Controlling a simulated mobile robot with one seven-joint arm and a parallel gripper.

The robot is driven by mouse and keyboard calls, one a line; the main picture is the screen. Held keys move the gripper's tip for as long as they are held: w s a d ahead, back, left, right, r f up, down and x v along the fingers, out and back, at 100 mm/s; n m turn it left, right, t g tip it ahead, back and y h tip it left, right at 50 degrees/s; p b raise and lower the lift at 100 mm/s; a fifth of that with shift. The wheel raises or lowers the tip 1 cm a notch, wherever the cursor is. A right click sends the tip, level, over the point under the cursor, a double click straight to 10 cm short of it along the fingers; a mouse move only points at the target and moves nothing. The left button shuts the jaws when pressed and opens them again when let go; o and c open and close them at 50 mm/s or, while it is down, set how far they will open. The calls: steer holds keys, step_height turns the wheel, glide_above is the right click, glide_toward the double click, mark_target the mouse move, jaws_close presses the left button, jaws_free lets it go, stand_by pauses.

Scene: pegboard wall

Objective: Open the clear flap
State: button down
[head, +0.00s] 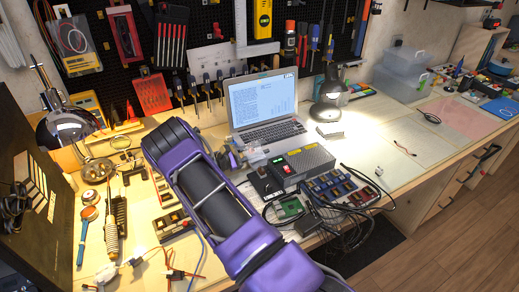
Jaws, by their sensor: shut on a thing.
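My purple arm reaches up from the bottom of the head view, across the bench. My gripper (247,158) is small in the picture and partly hidden behind the arm. It is at the left end of a grey box (307,164) in front of the laptop. It appears shut on a pale, see-through piece, the clear flap (257,157), at that end. The flap is too small to tell how far it is tilted. A black unit with a red and green switch (284,168) sits at the front of the grey box.
An open laptop (266,108) stands behind the grey box. A lit lamp (328,100) is to its right. Black cables (330,229) and a tray of coloured parts (340,188) lie in front. Tools crowd the left bench.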

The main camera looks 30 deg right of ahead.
steer(key=m+b, duration=0.2)
steer(key=m, duration=0.1)
steer(key=shift+s+a+r+b, duration=0.1)
steer(key=shift+r+b, duration=0.2)
steer(key=shift+r, duration=0.05)
steer(key=shift+s+r+m+b, duration=0.3)
steer(key=shift+r+m+b, duration=0.35)
steer(key=shift+m, duration=0.65)
steer(key=c, duration=0.7)
jaws_free()
steer(key=a, duration=1.7)
steer(key=shift+a, duration=0.2)
